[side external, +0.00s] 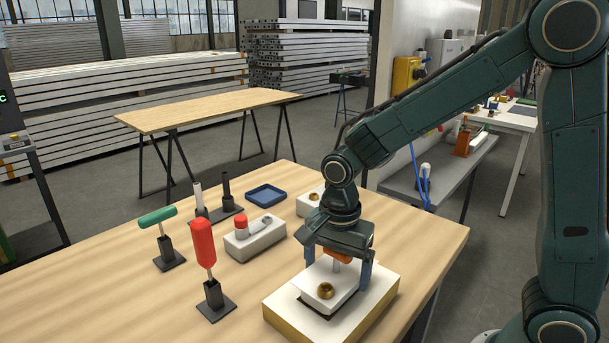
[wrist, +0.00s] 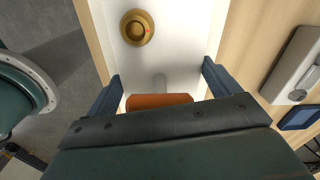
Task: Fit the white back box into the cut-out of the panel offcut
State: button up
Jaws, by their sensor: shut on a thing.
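The white back box (side external: 310,280) has a brass knob (side external: 326,290) on top, which also shows in the wrist view (wrist: 137,27). An orange bar on a pale post (side external: 338,254) rises from the box between my fingers. The box stands at the cut-out of the white-topped panel offcut (side external: 282,302), its top above the panel face. A dark strip of the cut-out shows along its near edge; how deep the box sits is hard to tell. My gripper (side external: 338,272) points down, its fingers shut on opposite sides of the box.
Left of the panel stand a red-handled tool (side external: 203,245), a green-handled tool (side external: 158,217) and a grey box with a red cap (side external: 254,236). A blue tray (side external: 265,195) lies behind. The table's right edge is close to the panel.

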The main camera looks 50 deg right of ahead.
jog(key=shift+f, duration=1.4)
dwell(1.4)
jog(key=o, duration=1.2)
jog(key=shift+c, duration=0.2)
jog(key=shift+s, duration=0.1)
jog(key=shift+f, duration=0.1)
jog(key=r, duration=1.2)
jog(key=shift+w+r, duration=0.2)
jog(key=shift+r, duration=0.95)
jog(key=shift+r, duration=0.1)
